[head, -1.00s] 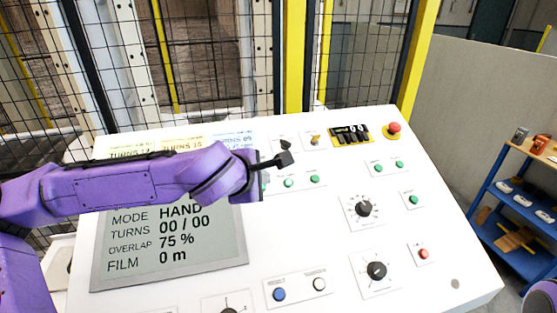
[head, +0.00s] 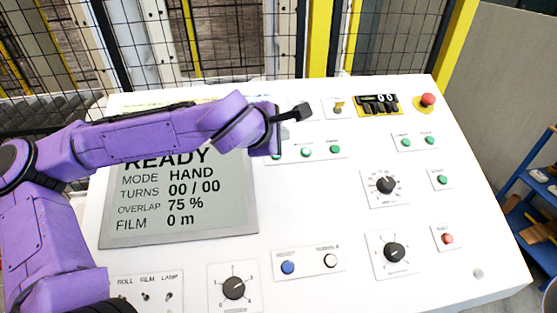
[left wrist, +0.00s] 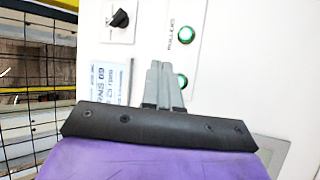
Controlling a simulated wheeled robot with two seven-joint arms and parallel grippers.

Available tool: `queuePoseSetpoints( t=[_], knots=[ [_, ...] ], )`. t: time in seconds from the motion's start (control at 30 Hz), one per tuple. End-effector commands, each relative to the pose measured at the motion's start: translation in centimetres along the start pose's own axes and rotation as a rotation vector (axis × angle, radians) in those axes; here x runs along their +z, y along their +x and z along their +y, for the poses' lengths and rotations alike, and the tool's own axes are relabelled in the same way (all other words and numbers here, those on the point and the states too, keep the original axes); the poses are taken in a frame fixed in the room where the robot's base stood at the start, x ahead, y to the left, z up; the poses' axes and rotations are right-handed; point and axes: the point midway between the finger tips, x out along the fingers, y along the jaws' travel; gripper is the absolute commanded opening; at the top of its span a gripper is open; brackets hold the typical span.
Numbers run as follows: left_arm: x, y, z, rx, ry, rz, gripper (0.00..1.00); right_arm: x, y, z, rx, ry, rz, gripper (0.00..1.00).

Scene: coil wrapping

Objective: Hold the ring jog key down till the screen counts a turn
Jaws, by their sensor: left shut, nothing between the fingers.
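The white sloped panel carries a grey screen (head: 180,205) reading READY, MODE HAND, TURNS 00 / 00, OVERLAP 75 %, FILM 0 m. I cannot read which key is the ring jog key. A blue button (head: 288,267) and a white button (head: 330,261) sit below the screen's right side. My left gripper (left wrist: 160,66) is shut and empty, its grey fingers beside green lamps or buttons (left wrist: 187,37) on the upper panel. In the head view the arm largely hides its fingers. I cannot tell whether they touch the panel. My right gripper is not in view.
Small switches (head: 146,296) sit at lower left. Mesh fencing stands behind. A blue shelf stands right.

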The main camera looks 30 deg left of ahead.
Motion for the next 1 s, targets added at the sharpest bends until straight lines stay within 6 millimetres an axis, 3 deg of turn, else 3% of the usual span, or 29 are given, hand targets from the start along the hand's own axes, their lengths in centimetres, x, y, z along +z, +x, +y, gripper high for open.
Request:
queuePoseSetpoints(
  t=[0.03, 0.13, 0.33, 1.0],
  knots=[
    [-0.5, 1.0, -0.8, 0.000, -0.002, 0.001, 0.00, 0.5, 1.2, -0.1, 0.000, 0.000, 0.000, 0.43],
    [-1.3, 2.1, -1.5, 0.001, -0.003, 0.002, 0.00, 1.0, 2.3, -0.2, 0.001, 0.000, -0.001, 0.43],
    [-2.2, 3.7, -2.1, 0.003, -0.002, 0.002, 0.00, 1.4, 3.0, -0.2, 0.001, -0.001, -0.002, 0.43],
    [-2.2, 3.9, -2.1, 0.003, -0.001, 0.000, 0.00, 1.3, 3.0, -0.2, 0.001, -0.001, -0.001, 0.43]
  ],
)
